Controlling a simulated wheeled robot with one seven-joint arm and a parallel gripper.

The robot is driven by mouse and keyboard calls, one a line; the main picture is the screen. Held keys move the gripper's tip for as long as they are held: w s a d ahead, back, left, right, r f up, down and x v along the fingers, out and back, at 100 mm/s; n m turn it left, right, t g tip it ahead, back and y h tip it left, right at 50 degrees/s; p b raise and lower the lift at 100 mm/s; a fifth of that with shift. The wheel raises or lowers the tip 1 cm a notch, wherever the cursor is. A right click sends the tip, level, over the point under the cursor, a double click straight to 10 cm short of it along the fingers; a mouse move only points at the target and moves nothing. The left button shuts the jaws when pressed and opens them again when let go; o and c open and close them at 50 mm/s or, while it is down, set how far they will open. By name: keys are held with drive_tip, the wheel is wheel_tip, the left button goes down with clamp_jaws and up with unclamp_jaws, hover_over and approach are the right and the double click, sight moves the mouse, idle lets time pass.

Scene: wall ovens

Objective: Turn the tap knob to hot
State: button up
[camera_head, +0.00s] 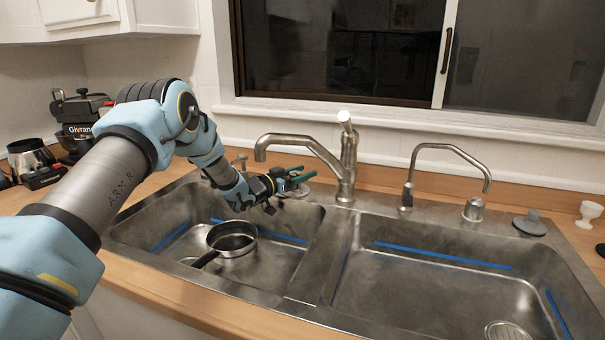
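The main tap (345,175) stands behind the sink near its divider, its spout reaching left over the left basin. My gripper (303,179) is below the spout, a little left of the tap body and apart from the knob. Its green fingers look spread apart with nothing visible between them. No hot or cold marking can be made out.
A dark pan (232,239) sits in the left basin. The right basin (440,290) is empty. A smaller tap (408,190) and a grey stopper (530,223) are to the right. A window (340,50) is behind.

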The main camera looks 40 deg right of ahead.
clamp_jaws()
drive_tip(key=shift+f+b, duration=0.1)
drive_tip(key=shift+b, duration=0.25)
drive_tip(key=shift+w+f+n+t+b, duration=0.1)
drive_tip(key=shift+f+n+t+b, duration=0.1)
drive_tip(key=shift+n+t+b, duration=0.65)
drive_tip(key=t+b, duration=0.1)
drive_tip(key=b, duration=0.1)
drive_tip(key=n+t+b, duration=0.1)
drive_tip(key=shift+w+r+t+y+b, duration=0.1)
drive_tip(key=shift+w+t+y+b, duration=0.2)
drive_tip(key=shift+b, duration=0.1)
drive_tip(key=shift+a+r+n+t, duration=0.1)
drive_tip(key=shift+r+n+t, duration=0.1)
drive_tip(key=shift+n+t, duration=0.05)
drive_tip(key=shift+o, duration=1.5)
unclamp_jaws()
